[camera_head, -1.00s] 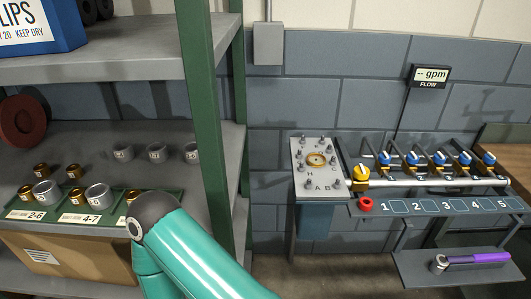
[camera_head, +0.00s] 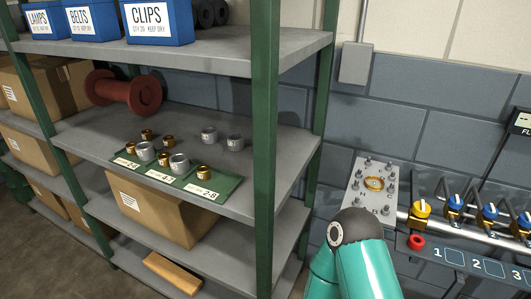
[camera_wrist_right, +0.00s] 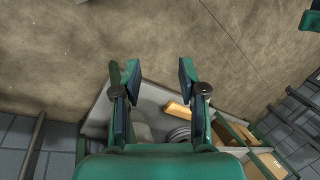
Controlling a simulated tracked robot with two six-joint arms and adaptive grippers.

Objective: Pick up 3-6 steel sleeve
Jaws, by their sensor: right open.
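Two more steel sleeves, one at left (camera_head: 208,134) and one at right (camera_head: 235,142), stand on the bare shelf behind. Their markings are too small to read, so I cannot tell which is 3-6. My right gripper (camera_wrist_right: 160,79) is open in the right wrist view, with nothing between its fingertips and bare floor beyond. My left gripper is not in view.
Several brass sleeves, one at the tray's right (camera_head: 204,172), stand among the steel ones. A green post (camera_head: 265,150) rises at the shelf's front. A red spool (camera_head: 124,92) lies behind left.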

